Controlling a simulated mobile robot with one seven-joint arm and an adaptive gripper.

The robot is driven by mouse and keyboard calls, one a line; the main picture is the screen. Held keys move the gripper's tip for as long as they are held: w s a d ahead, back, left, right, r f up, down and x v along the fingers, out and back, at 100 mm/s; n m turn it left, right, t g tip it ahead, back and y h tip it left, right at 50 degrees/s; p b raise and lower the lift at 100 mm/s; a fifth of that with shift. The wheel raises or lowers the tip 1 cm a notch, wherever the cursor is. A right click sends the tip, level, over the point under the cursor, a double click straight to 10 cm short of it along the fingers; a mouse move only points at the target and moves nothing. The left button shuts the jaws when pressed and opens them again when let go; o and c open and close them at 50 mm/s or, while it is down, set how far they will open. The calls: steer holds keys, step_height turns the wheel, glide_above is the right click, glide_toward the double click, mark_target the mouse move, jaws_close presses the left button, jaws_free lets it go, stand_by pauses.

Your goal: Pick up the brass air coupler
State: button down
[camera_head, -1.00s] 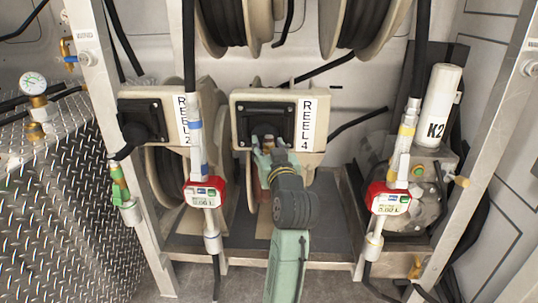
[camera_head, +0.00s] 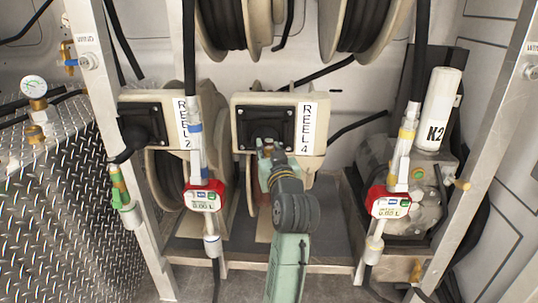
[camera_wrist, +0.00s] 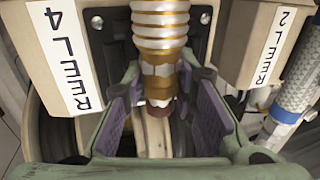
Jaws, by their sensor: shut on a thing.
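The brass air coupler (camera_wrist: 160,32) shows in the wrist view as a ribbed gold and silver fitting with a darker reddish end, in front of the Reel 4 housing. My gripper (camera_wrist: 158,82) is shut on it, with green fingers and purple pads on either side. In the head view my gripper (camera_head: 266,151) is at the lower front of the Reel 4 box (camera_head: 255,104), by its black plate, and hides most of the coupler.
The Reel 2 box (camera_head: 168,105) stands just left. Hose handles with red meters hang on both sides, one left (camera_head: 204,197) and one right (camera_head: 390,203). A white K2 canister (camera_head: 438,105) is at the right. Metal frame posts stand at both sides.

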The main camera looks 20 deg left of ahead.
step_height(320, 180, up, 10)
stand_by(0.5)
steer(key=shift+r+p, duration=0.1)
steer(key=shift+p, duration=0.25)
